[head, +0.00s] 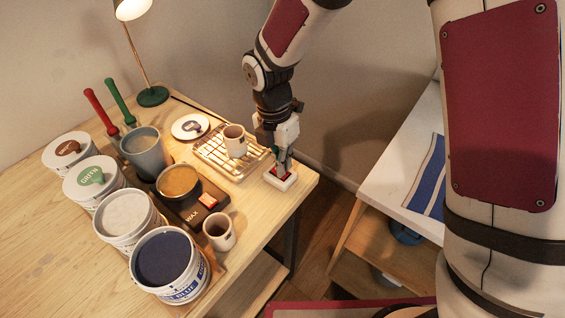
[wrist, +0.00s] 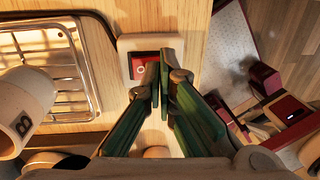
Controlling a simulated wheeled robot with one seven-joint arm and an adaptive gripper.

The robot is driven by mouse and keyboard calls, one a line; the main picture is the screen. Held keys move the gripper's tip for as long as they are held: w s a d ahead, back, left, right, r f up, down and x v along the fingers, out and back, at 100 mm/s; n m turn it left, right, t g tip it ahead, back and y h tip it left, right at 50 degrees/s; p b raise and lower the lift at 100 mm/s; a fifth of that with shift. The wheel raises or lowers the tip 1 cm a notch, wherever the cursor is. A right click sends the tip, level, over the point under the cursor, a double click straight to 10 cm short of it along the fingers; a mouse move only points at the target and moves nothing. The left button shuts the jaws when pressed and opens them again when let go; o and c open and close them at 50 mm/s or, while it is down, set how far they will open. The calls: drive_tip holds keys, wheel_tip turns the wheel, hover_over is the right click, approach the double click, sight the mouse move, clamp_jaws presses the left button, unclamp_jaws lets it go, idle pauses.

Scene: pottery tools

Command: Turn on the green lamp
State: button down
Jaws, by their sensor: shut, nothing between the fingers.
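The green lamp (head: 152,96) stands at the back of the wooden table in the head view. Its base is green, its stem is thin, and the underside of its shade at the top edge glows bright. A white-framed switch with a red rocker (head: 281,180) sits at the table's right corner; it also shows in the wrist view (wrist: 138,72). My gripper (head: 281,166) is shut and empty, pointing down at the switch. In the wrist view its green fingers (wrist: 160,88) meet over the switch's right part and hide some of it. I cannot tell whether they touch it.
A wire rack (head: 213,160) with a cup (head: 235,140) on it stands left of the switch. Another cup (head: 219,232), a wax pot (head: 179,181) with its own red switch (head: 208,201), and several glaze buckets (head: 170,262) fill the table's left and front. A white table (head: 392,182) is at right.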

wheel_tip(320, 180, up, 12)
drive_tip(key=a, duration=0.1)
drive_tip(key=shift+w, duration=0.45)
idle(0.3)
drive_tip(key=s+d+r+m+t, duration=0.3)
drive_tip(key=s+d+r+m, duration=0.4)
drive_tip(key=d+r+m, duration=0.55)
drive_tip(key=s+d+m+t, duration=0.1)
drive_tip(key=s+d+m, duration=0.3)
drive_tip(key=m, duration=0.4)
drive_tip(key=s+d+m+t+y, duration=0.1)
drive_tip(key=s+d+m, duration=0.3)
drive_tip(key=s+m, duration=0.3)
drive_tip(key=shift+s+f+m+t, duration=0.15)
drive_tip(key=shift+s+m+t, duration=0.1)
drive_tip(key=shift+m+t, duration=0.2)
